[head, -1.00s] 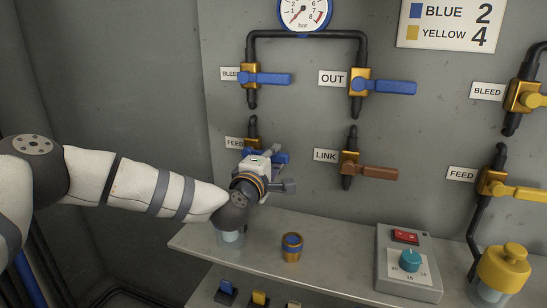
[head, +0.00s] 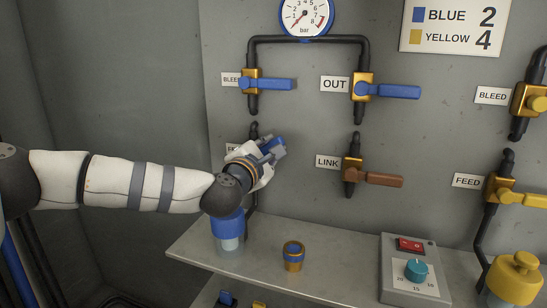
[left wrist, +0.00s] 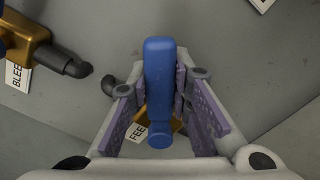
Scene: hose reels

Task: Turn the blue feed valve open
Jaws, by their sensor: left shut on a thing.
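The blue feed valve's lever (head: 272,143) shows only in part in the head view and slants up to the right. In the left wrist view the blue lever (left wrist: 159,75) runs lengthwise between my fingers. Its gold valve body (left wrist: 172,125) and the partly covered FEED label (left wrist: 137,132) lie behind it. My left gripper (head: 274,150) is shut on the lever, and its fingers (left wrist: 160,98) flank it in the left wrist view. In the head view my gripper and wrist hide most of the valve body. My right gripper is in neither current view.
Above are the BLEED valve (head: 265,84) and OUT valve (head: 388,90), both with blue levers. The LINK valve (head: 372,178) is to the right. A shelf (head: 335,262) below holds a blue-topped cylinder (head: 228,228), a brass fitting (head: 293,257) and a switch box (head: 410,270).

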